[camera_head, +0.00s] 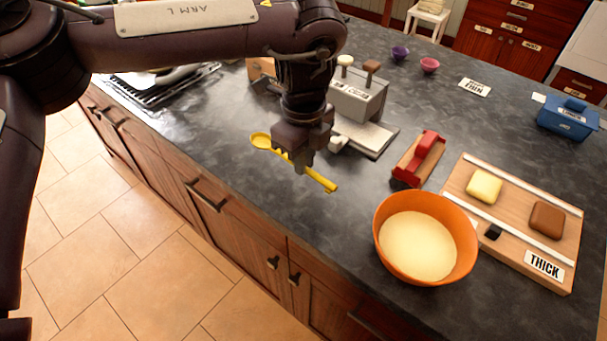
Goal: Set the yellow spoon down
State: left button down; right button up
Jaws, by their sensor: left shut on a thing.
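The yellow spoon (318,178) is in my left gripper (302,166), which is shut around the middle of its handle. Its bowl end points to the upper left and its handle end to the lower right. The spoon shows over the front part of the dark countertop (310,222). I cannot tell whether it touches the counter or hangs just above it. The jaws hide a middle stretch of the handle. My right gripper is not in view.
An orange bowl (382,243) of pale batter stands to the right. Beyond it lies a wooden board (508,247) labelled THICK with a yellow and a brown block. A red-handled tool (425,152) and a grey two-knob device (358,98) stand behind. Counter left of the bowl is clear.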

aim_at(304, 187)
pick_arm(q)
jog(key=shift+f, duration=0.6)
notch_tip(304, 187, down, 3)
jog(key=shift+p, duration=0.6)
jog(key=shift+f, duration=0.3)
jog(key=c, duration=1.5)
grip_release()
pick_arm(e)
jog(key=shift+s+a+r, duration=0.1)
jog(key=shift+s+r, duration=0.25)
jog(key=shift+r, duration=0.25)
pick_arm(q)
jog(key=shift+o, duration=0.2)
jog(key=shift+f+b, duration=0.2)
jog(key=shift+b, duration=0.15)
notch_tip(304, 187, up, 7)
jog(key=shift+w+a+f+b, duration=0.1)
jog(key=shift+w+f+b, duration=0.05)
jog(key=shift+b, duration=0.55)
jog(key=shift+r, duration=0.6)
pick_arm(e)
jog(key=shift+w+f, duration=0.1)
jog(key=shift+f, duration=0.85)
